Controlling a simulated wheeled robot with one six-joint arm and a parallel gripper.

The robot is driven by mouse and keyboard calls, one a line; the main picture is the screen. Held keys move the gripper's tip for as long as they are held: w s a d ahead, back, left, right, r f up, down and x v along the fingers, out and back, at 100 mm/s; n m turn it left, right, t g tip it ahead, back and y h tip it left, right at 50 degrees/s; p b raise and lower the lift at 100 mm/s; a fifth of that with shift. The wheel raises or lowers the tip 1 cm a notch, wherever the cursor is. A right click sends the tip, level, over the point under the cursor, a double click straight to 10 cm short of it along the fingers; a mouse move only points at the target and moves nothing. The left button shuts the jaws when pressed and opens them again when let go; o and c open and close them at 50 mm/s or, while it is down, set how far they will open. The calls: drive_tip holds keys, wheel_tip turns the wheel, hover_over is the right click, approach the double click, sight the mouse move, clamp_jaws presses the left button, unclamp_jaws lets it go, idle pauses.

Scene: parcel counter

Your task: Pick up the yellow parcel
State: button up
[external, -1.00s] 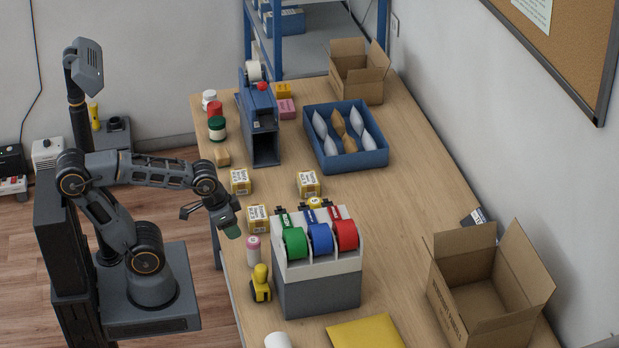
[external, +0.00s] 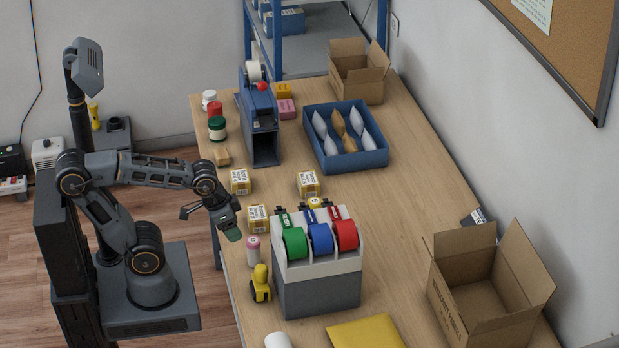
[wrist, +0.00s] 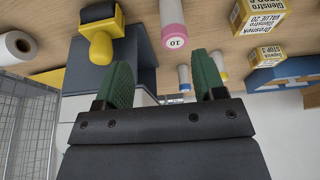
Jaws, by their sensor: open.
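A small plain yellow parcel (external: 283,90) lies on the far part of the counter, just behind a pink parcel (external: 286,108) and right of the blue tape machine. A flat yellow envelope (external: 365,333) lies at the near edge; I cannot tell for certain which of the two is the yellow parcel. My gripper (external: 229,228) hangs at the counter's left edge, far from both. In the wrist view its green fingers (wrist: 163,80) are apart with nothing between them.
Yellow-and-white labelled boxes (external: 240,181) stand near my gripper. A pink-capped bottle (external: 254,250), a yellow-handled tool (external: 261,283) and a tape dispenser (external: 318,275) are close by. A blue tray (external: 345,160) and an open carton (external: 490,290) stand farther right. The counter's middle right is clear.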

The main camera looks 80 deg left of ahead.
drive_tip(key=o, duration=0.6)
drive_tip(key=shift+o, duration=0.2)
